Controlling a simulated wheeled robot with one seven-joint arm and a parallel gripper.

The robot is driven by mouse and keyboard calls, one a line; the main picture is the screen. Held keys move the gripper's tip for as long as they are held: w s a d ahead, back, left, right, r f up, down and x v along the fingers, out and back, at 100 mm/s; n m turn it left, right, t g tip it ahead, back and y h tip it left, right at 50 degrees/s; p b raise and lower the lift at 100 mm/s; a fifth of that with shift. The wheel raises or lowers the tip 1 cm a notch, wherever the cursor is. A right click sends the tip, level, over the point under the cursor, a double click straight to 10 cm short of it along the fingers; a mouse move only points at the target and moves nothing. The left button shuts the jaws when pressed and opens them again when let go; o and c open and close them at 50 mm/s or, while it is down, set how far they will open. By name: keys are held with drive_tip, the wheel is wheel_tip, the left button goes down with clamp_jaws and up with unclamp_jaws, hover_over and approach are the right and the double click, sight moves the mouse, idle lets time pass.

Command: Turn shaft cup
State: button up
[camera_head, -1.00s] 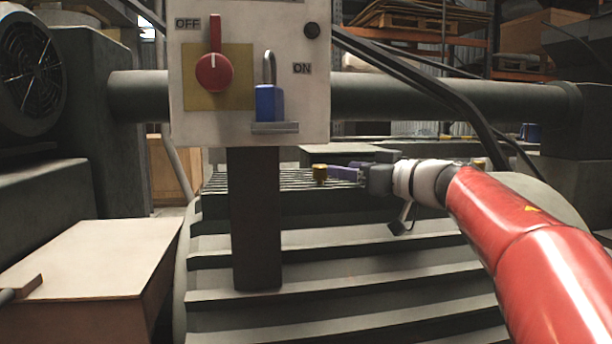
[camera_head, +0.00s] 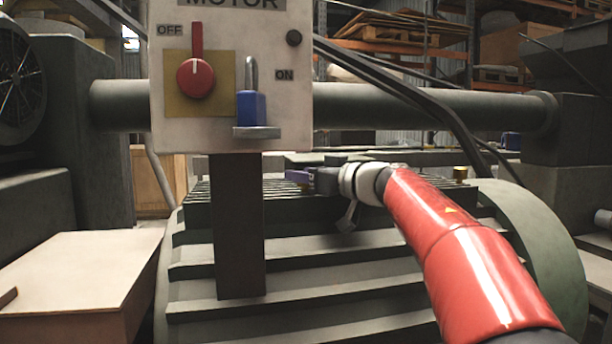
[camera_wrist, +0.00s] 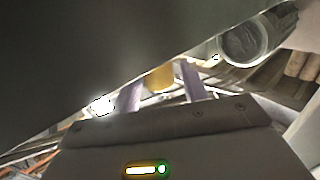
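A brass-coloured cup (camera_wrist: 159,79) shows in the wrist view between the two purple fingers of my gripper (camera_wrist: 160,93). There are visible gaps between the cup and both fingers, so the gripper looks open around or just short of it. In the head view my gripper (camera_head: 300,177) is over the ribbed top of the motor housing (camera_head: 330,252), just right of the panel's post. That cup does not show there; the fingers seem to hide it. A second brass cup (camera_head: 460,172) stands further right, behind my red arm.
The MOTOR panel (camera_head: 215,135), with a red switch (camera_head: 195,78) pointing up to OFF and a blue padlock (camera_head: 251,106), stands close left of my gripper on a dark post (camera_head: 238,230). A large pipe (camera_head: 390,107) and dark cables (camera_head: 400,85) run behind.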

drive_tip(key=c, duration=0.7)
drive_tip(key=shift+c, duration=0.2)
drive_tip(key=shift+r, duration=0.1)
drive_tip(key=shift+a+r+m+t+h+p, duration=0.1)
drive_tip(key=shift+r+m+t+h+p, duration=0.1)
drive_tip(key=shift+m+t+h+p, duration=0.45)
drive_tip(key=m+t+h+p, duration=0.1)
drive_tip(key=h+p, duration=0.1)
drive_tip(key=shift+s+m+t+h+p, duration=0.1)
drive_tip(key=shift+m+t+h+p, duration=0.15)
drive_tip(key=shift+m+p, duration=0.15)
drive_tip(key=shift+a+f+m+t+h, duration=0.15)
drive_tip(key=shift+m+t+h, duration=0.55)
drive_tip(key=shift+h, duration=0.4)
drive_tip(key=m+h+b, duration=0.1)
drive_tip(key=m+t+h+b, duration=0.1)
drive_tip(key=h+b, duration=0.1)
drive_tip(key=shift+f+m+h, duration=0.25)
drive_tip(key=shift+f+h, duration=0.05)
drive_tip(key=shift+f, duration=0.05)
drive_tip(key=shift+m+h+b, duration=0.6)
drive_tip(key=shift+h+b, duration=0.3)
drive_tip(key=shift+b, duration=0.1)
drive_tip(key=shift+r+m+h, duration=0.1)
drive_tip(key=shift+m+h, duration=0.4)
drive_tip(key=shift+h, duration=0.3)
